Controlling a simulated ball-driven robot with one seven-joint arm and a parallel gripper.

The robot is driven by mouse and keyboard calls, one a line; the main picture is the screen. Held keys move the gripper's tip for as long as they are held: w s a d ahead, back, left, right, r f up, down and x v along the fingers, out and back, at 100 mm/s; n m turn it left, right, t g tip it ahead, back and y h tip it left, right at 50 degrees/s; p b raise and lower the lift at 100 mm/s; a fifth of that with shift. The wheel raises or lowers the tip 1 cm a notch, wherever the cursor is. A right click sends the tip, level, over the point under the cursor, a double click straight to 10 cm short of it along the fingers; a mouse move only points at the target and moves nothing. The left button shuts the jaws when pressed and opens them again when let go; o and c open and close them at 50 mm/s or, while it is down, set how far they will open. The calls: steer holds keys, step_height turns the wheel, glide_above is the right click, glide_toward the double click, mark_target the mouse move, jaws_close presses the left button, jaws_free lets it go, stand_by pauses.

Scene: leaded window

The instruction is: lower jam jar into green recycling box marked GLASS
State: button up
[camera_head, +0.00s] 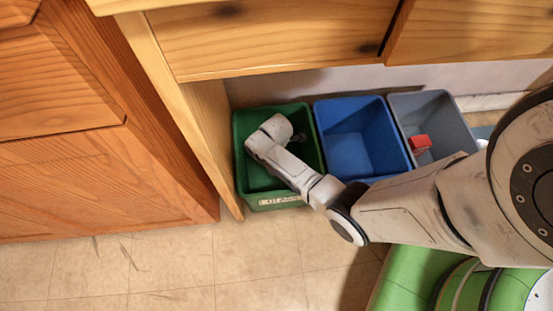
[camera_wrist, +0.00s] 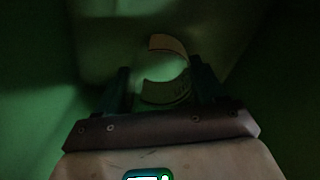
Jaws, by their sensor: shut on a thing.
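The green box (camera_head: 258,181) stands on the floor at the left of a row of three bins, with a pale label strip on its front whose letters are too small to read surely. My arm reaches down into it, and my gripper (camera_wrist: 162,78) is inside, between dim green walls in the wrist view. The gripper is shut on the jam jar (camera_wrist: 164,68), a pale round shape with a printed band, held between the two dark fingers. In the head view my wrist hides the jar. Whether the jar touches the box floor cannot be told.
A blue bin (camera_head: 352,135) stands right beside the green box. A grey bin (camera_head: 440,112) with a red object (camera_head: 420,143) in it is further right. Wooden drawers (camera_head: 280,35) overhang the bins, and a wooden side panel (camera_head: 212,130) stands close on the left.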

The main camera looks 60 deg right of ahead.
steer(key=shift+f+b, duration=1.5)
steer(key=shift+f, duration=0.5)
stand_by(0.9)
steer(key=o, duration=1.2)
steer(key=shift+o, duration=0.2)
step_height(320, 180, up, 11)
steer(key=p, duration=0.7)
steer(key=shift+f, duration=0.1)
